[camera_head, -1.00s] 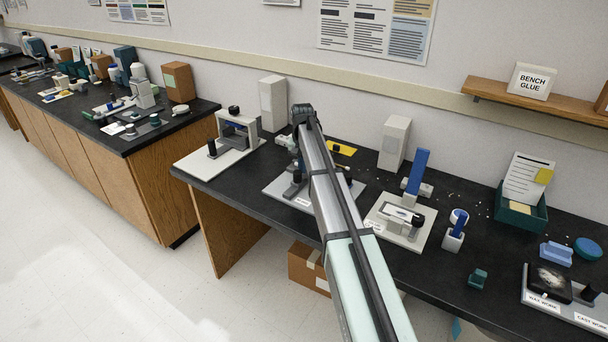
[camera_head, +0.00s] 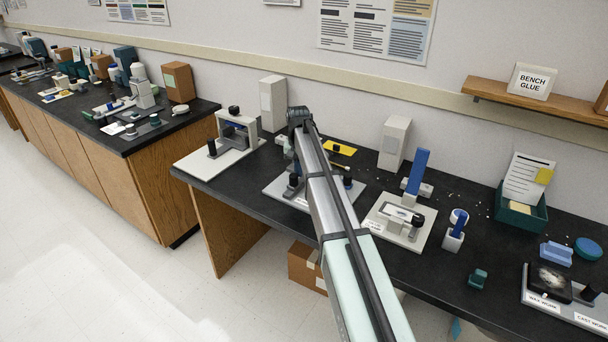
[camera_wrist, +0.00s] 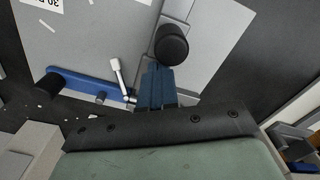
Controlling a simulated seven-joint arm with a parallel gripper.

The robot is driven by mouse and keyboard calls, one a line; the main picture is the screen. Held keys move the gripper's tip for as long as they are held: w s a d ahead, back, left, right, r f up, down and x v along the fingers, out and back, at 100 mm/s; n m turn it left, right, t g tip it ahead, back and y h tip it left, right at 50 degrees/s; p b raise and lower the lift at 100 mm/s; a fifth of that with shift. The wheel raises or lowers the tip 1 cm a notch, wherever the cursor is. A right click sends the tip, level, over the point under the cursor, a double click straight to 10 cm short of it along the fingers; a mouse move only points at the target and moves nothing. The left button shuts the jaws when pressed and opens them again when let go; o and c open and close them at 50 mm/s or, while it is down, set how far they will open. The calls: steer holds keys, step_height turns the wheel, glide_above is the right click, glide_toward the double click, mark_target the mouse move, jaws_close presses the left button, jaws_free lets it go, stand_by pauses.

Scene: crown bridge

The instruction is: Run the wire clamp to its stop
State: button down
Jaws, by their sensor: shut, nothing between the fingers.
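My gripper (camera_wrist: 156,88) is shut and empty in the wrist view, its dark blue fingers over a light grey plate (camera_wrist: 85,45). A round black knob (camera_wrist: 172,45) stands right by the fingertips, near a grey block or rail (camera_wrist: 178,12); I cannot tell whether they touch. A blue bar (camera_wrist: 85,86) with a black knob (camera_wrist: 47,87) at its left end lies across the plate, beside a small white lever (camera_wrist: 118,76). No label names the wire clamp, so I cannot tell which part it is. In the head view my arm hides much of this plate (camera_head: 275,190).
A white press-like fixture (camera_head: 238,135) stands left of the plate. To the right are another fixture with a blue upright (camera_head: 417,172), a small blue-topped holder (camera_head: 455,228) and a green box (camera_head: 521,215). A tall pale box (camera_head: 394,142) stands behind.

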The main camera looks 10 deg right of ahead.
steer(key=shift+s+a, duration=0.75)
steer(key=shift+w+d, duration=0.6)
steer(key=shift+r, duration=0.1)
step_height(320, 180, up, 7)
stand_by(1.1)
